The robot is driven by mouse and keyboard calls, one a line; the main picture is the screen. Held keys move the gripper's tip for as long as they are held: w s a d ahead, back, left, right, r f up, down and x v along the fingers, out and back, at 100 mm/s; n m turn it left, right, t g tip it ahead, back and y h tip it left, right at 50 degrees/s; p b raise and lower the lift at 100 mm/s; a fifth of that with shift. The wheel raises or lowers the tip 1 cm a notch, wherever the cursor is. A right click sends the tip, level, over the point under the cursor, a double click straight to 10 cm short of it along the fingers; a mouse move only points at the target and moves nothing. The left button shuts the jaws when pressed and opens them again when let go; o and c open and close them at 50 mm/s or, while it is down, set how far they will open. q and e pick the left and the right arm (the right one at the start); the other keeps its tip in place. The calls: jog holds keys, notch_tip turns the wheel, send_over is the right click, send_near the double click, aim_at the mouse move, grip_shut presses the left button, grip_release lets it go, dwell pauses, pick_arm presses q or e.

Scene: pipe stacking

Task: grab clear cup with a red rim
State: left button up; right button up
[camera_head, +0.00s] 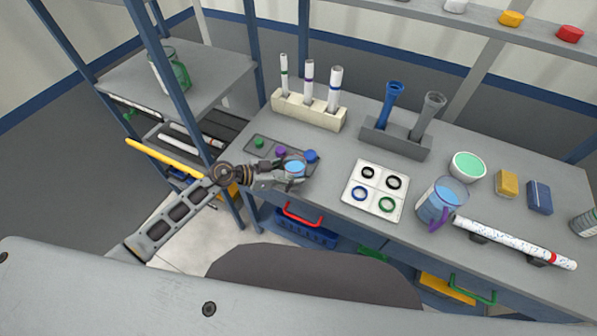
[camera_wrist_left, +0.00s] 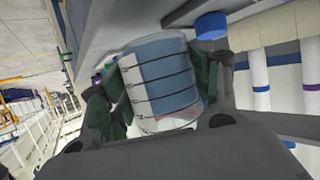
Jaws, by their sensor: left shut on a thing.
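The clear cup (camera_head: 295,168) holds blue liquid and is in the jaws of my left gripper (camera_head: 290,173), by the front left edge of the table. In the left wrist view the cup (camera_wrist_left: 162,78) is see-through with dark measuring lines, and the gripper's fingers (camera_wrist_left: 158,95) close on both of its sides. A faint reddish tint shows at one side of it, but I cannot clearly make out the rim's colour. My right gripper is not in view.
Close by lies a dark tray with green, purple and blue caps (camera_head: 310,156). A white ring tray (camera_head: 375,191) and a blue-filled pitcher (camera_head: 437,206) stand to the right. A tube rack (camera_head: 309,112) and a grey holder (camera_head: 396,140) stand behind.

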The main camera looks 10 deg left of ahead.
pick_arm(q)
jog(key=s+a, duration=0.3)
jog(key=a, duration=0.3)
dwell(0.6)
jog(key=shift+s+a, duration=0.15)
jog(key=shift+a, duration=0.05)
jog(key=shift+d, duration=0.15)
dwell(0.6)
